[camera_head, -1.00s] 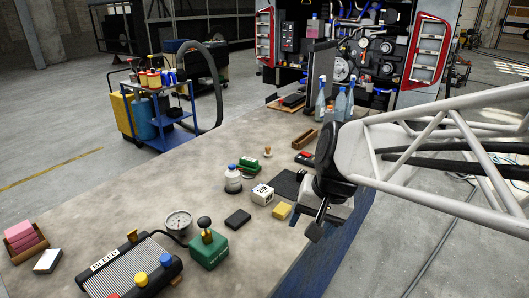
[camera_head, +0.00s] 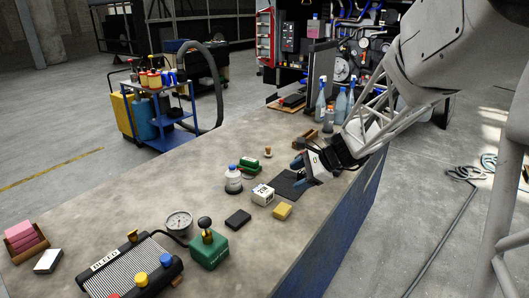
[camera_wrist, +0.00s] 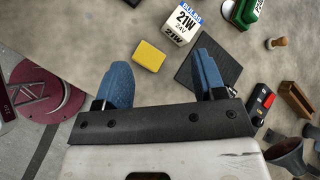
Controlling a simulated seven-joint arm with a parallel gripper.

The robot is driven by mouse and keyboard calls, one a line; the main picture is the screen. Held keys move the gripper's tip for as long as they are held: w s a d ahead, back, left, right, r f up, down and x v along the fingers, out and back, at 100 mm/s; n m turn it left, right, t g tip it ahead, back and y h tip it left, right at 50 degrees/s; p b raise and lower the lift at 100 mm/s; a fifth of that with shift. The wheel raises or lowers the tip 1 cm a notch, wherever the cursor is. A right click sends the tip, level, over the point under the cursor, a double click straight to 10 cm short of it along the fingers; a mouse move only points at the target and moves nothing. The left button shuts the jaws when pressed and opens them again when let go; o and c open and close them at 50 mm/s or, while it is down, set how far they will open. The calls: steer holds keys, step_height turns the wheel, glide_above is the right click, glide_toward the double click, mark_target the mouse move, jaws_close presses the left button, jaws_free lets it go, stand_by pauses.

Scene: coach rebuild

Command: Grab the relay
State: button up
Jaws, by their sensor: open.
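No part in view is clearly marked as a relay. A small plain black block (camera_head: 238,219) lies on the bench between the green pump box and the white bulb box; only its edge shows at the top of the wrist view (camera_wrist: 132,2). A black part with a red patch (camera_wrist: 263,102) lies right of my gripper in the wrist view. My gripper (camera_head: 308,170) is open and empty above the bench's right side, near the dark mat. In the wrist view its two blue fingers (camera_wrist: 164,62) stand wide apart, with the yellow block beyond them and the mat partly behind the right finger.
A white bulb box (camera_head: 262,195), a yellow block (camera_head: 282,211), a dark mat (camera_head: 286,185), a white bottle (camera_head: 233,180) and a green box (camera_head: 249,164) are close by. A green pump box (camera_head: 209,250) stands nearer. The bench's left middle is clear.

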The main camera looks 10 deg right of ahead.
steer(key=w+d+f+m+t+y, duration=0.1)
steer(key=w+d+f+m, duration=0.1)
steer(key=w+d+m, duration=0.15)
steer(key=w+d+f+m+t, duration=0.2)
steer(key=w+f, duration=0.1)
steer(key=w, duration=0.2)
steer(key=m+t, duration=0.2)
steer(key=m, duration=0.3)
glide_toward(301, 171)
steer(key=shift+f+n+x, duration=0.25)
steer(key=shift+x, duration=0.95)
steer(key=shift+x, duration=1.25)
steer(key=shift+f, duration=0.1)
steer(key=shift+x, duration=2.6)
steer(key=shift+d, duration=0.1)
steer(key=shift+c, duration=0.3)
